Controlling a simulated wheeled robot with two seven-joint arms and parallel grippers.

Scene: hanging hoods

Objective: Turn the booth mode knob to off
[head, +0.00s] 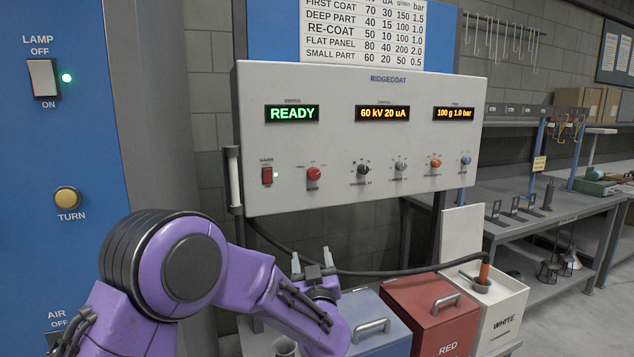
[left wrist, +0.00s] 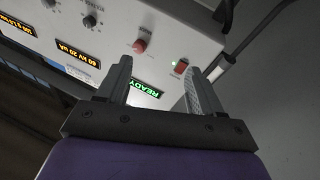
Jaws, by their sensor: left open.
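The control panel (head: 360,135) carries a row of knobs and lit displays. A red knob (head: 314,173) sits under the green READY display (head: 292,113); its small label is too small to read, so I cannot confirm it is the booth mode knob. The red knob also shows in the left wrist view (left wrist: 140,46), beyond the fingertips. My left gripper (head: 311,260) is open and empty, below the panel and apart from it. In the left wrist view the open fingers (left wrist: 159,68) point toward the panel. My right gripper is not in view.
A black hose (head: 400,270) runs below the panel above blue, red (head: 425,310) and white bins. A blue column (head: 60,150) stands left.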

